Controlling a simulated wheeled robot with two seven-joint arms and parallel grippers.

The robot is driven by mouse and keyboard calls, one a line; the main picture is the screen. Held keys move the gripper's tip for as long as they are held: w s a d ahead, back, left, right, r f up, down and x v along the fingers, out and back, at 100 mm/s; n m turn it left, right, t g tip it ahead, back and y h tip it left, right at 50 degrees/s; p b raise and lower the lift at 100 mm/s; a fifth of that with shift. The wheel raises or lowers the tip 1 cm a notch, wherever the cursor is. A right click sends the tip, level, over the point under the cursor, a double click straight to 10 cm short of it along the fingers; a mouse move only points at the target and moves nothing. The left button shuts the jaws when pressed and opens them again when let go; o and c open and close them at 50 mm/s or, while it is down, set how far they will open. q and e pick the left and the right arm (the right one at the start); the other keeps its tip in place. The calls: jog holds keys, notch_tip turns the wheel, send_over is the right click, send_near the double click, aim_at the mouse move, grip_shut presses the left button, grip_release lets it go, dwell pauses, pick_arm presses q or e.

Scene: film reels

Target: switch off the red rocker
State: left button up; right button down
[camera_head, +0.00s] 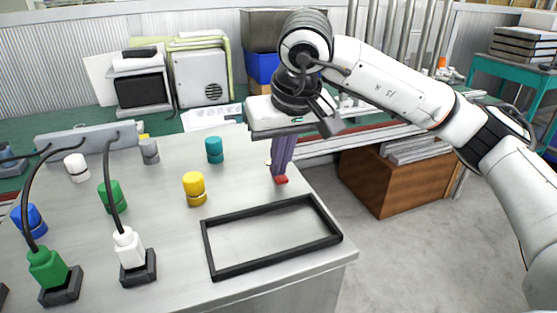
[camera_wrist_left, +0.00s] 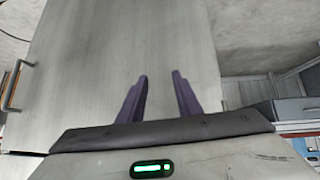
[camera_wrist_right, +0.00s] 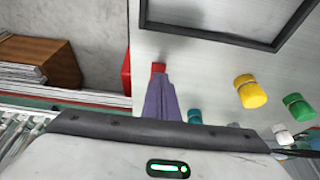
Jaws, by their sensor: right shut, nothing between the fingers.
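The red rocker (camera_head: 281,180) is a small red piece on the grey tabletop near its right edge, behind the black frame. It also shows in the right wrist view (camera_wrist_right: 158,67), right at the fingertips. My right gripper (camera_head: 280,174) points down with its purple fingers together and empty. Its tips are at the rocker and hide part of it; I cannot tell whether they touch or which way the rocker is tilted. My left gripper (camera_wrist_left: 162,75) shows only in the left wrist view, fingers apart and empty, facing a pale cabinet front (camera_wrist_left: 110,50).
A black rectangular frame (camera_head: 210,250) lies in front of the rocker. Yellow (camera_head: 195,189) and teal (camera_head: 214,150) knobs stand to its left. Further left are green (camera_head: 47,267) and white (camera_head: 129,247) plugs with black cables. The tabletop ends just right of the rocker.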

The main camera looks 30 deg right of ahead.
aim_at(280, 181)
jog(key=r+p, duration=0.2)
jog(key=r, duration=0.1)
jog(key=r+p, duration=0.2)
jog(key=shift+s+a, duration=0.1)
jog(key=shift+s, duration=0.2)
jog(key=v, duration=0.9)
jog(key=shift+s, duration=0.15)
